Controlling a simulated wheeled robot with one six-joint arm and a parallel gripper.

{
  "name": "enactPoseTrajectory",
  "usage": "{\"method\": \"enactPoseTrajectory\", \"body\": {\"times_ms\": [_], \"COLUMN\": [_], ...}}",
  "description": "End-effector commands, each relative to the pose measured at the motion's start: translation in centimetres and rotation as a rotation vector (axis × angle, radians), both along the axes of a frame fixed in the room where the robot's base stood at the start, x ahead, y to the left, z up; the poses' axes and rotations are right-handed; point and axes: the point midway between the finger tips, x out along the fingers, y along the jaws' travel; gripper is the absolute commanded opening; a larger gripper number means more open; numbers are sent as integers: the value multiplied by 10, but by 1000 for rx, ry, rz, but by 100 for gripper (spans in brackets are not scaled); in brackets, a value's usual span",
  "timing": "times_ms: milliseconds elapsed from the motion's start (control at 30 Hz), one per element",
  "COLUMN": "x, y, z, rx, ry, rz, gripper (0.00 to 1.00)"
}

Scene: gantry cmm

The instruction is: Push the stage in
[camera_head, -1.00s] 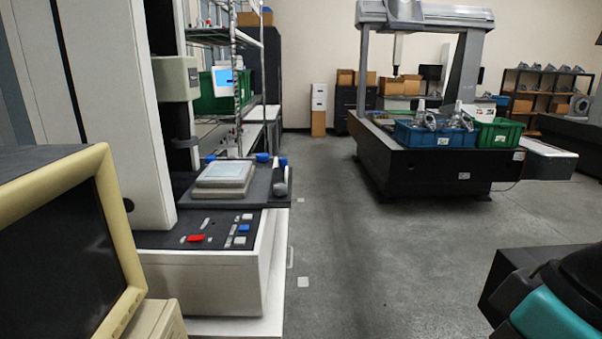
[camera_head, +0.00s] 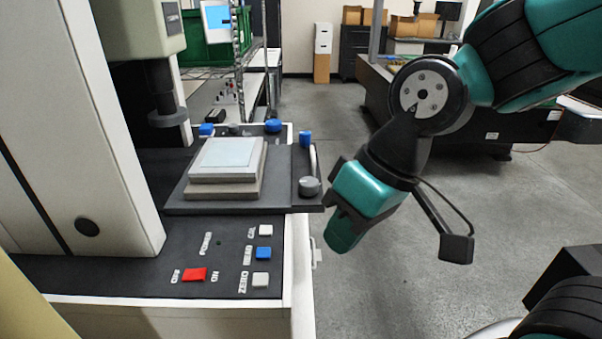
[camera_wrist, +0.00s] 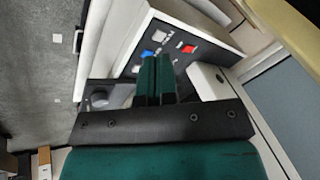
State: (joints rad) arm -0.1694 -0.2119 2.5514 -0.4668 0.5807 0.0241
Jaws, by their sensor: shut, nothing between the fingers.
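The stage (camera_head: 176,203) is a dark flat plate on the measuring machine's base, carrying a stacked block with a pale top (camera_head: 227,158). The fingers hide part of the stage there.
The control panel has a red switch (camera_head: 195,274), a blue button (camera_head: 263,253) and pale buttons in front of the stage. The machine's tall white column (camera_head: 70,120) stands left, with a dark probe (camera_head: 166,95) above. Grey floor (camera_head: 385,270) is open to the right.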

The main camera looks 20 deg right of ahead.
Motion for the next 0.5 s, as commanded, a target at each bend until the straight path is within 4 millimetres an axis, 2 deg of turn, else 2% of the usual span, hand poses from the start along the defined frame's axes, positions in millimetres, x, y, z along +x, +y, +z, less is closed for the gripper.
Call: {"method": "enactPoseTrajectory", "body": {"times_ms": [33,100,200,300,400,500], "x": [26,63,108,137,151,158], "y": [-12,-32,-71,-109,-136,-147], "z": [5,1,-8,-19,-27,-34], "rx": [23,60,100,124,134,137], "ry": [-4,-31,-84,-135,-172,-191], "rz": [-116,-285,-515,-695,-809,-856], "gripper": [0,0,0,0,0,0]}}
